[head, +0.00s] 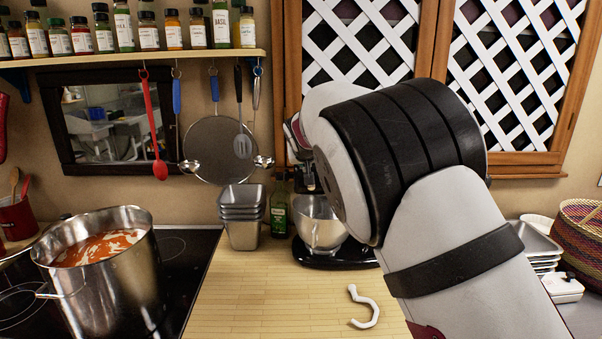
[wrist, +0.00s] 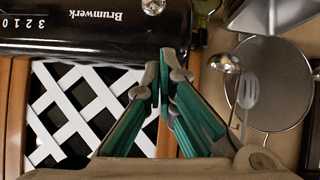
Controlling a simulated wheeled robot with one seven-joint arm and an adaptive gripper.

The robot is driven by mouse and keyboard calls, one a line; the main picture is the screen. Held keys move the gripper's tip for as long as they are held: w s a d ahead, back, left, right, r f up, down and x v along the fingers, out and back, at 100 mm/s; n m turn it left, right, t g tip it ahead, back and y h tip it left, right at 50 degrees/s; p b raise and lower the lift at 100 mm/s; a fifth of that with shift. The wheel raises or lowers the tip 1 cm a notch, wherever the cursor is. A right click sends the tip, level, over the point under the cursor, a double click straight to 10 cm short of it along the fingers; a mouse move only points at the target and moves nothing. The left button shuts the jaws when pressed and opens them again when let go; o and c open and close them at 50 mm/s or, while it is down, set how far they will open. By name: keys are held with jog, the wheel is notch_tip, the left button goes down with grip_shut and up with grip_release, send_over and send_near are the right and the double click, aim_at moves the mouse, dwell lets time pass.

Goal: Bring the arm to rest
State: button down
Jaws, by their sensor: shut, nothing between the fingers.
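My gripper (wrist: 163,72) shows in the wrist view with its fingers together and nothing between them. The black body of a stand mixer (wrist: 95,28), lettered "Brumwerk", lies just beyond the fingertips. I cannot tell whether they touch. In the head view my raised arm fills the right middle and hides most of the gripper. The mixer's steel bowl (head: 320,226) and black base (head: 335,256) show beside and below the arm, while its head is mostly hidden.
A steel pot of red soup (head: 103,276) stands on the black cooktop (head: 175,290) at left. A white hook (head: 364,306) lies on the wooden counter (head: 250,310). Stacked tins (head: 242,228) and a bottle (head: 279,209) stand behind. Utensils hang under the spice shelf (head: 130,57).

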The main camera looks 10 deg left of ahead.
jog(key=v, duration=0.9)
jog(key=s+d+r+m+g, duration=0.1)
jog(key=s+d, duration=0.3)
jog(key=d, duration=0.4)
jog(key=s+d+m+g+h, duration=0.1)
jog(key=s+d, duration=0.3)
jog(key=d, duration=0.5)
jog(key=s+d+r+m+g, duration=0.1)
jog(key=s+d, duration=0.3)
jog(key=d, duration=0.4)
jog(key=s+d+f, duration=0.2)
jog(key=s+d, duration=0.1)
jog(key=s, duration=0.6)
jog(key=s+d+f+g+b, duration=0.1)
jog(key=s+d+f, duration=0.2)
jog(key=s, duration=0.7)
jog(key=s+d+f+g+h+b, duration=0.1)
jog(key=s+d+f, duration=0.2)
jog(key=s, duration=0.6)
jog(key=shift+s+d+f+m, duration=0.15)
jog(key=shift+s+d+m, duration=0.2)
jog(key=shift+d, duration=0.8)
